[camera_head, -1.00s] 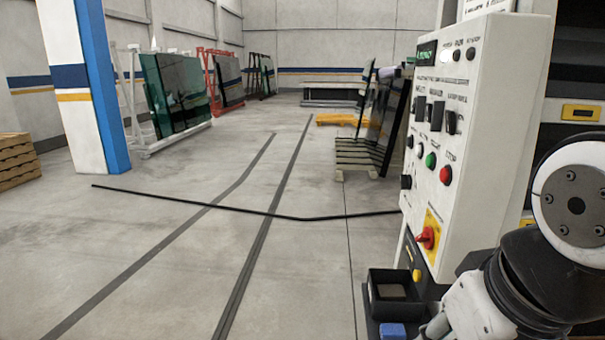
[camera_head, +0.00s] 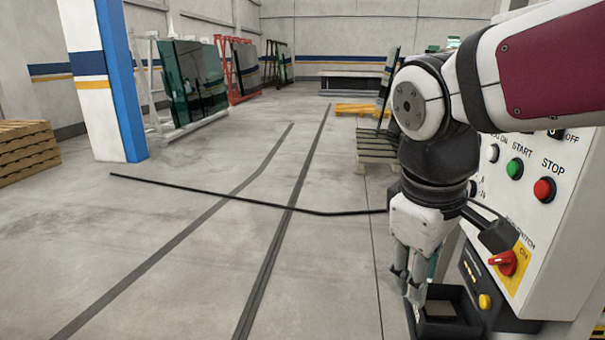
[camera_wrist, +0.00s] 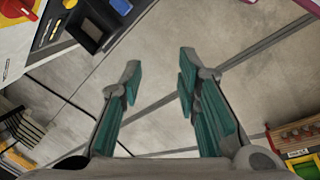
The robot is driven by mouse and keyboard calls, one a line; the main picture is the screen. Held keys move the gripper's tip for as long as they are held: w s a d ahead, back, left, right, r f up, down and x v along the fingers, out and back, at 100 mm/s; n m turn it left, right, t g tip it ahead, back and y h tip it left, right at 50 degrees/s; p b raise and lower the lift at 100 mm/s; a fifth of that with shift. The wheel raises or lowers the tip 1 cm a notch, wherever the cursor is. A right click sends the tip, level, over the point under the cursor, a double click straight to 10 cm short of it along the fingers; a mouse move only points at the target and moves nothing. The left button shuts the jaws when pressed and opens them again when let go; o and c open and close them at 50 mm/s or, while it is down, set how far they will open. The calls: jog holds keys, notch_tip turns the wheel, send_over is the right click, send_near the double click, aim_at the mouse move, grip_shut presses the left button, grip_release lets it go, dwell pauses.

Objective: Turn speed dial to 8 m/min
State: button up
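The white control panel (camera_head: 560,215) stands at the right in the head view, partly covered by my arm. A dark knob (camera_head: 472,188) with small markings beside it shows at the panel's left edge, just right of my wrist. It may be the speed dial, but its setting is not readable. My gripper (camera_head: 407,283) points down in front of and left of the panel, apart from the knob. In the wrist view my gripper (camera_wrist: 158,78) has its two teal-padded fingers spread wide with only floor between them. The dial is not recognisable there.
The panel has a green START button (camera_head: 515,168), a red STOP button (camera_head: 544,189) and a red rotary switch (camera_head: 503,262) on a yellow plate. A black open bin (camera_head: 462,330) sits below my gripper.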

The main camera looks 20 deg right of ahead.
jog(key=w+d+f+n+g+h+b, duration=0.15)
jog(key=w+d+n+g+h, duration=0.5)
jog(key=w, duration=0.75)
jog(key=w+d+f+n+g+h+b, duration=0.1)
jog(key=w+d+n+g+h+b, duration=0.15)
jog(key=w+d+n+h, duration=0.95)
jog(key=s+d+m+y+p, duration=0.2)
jog(key=s+d+y, duration=0.1)
jog(key=d, duration=0.7)
jog(key=shift+y, duration=0.65)
jog(key=shift+d, duration=0.1)
grip_shut()
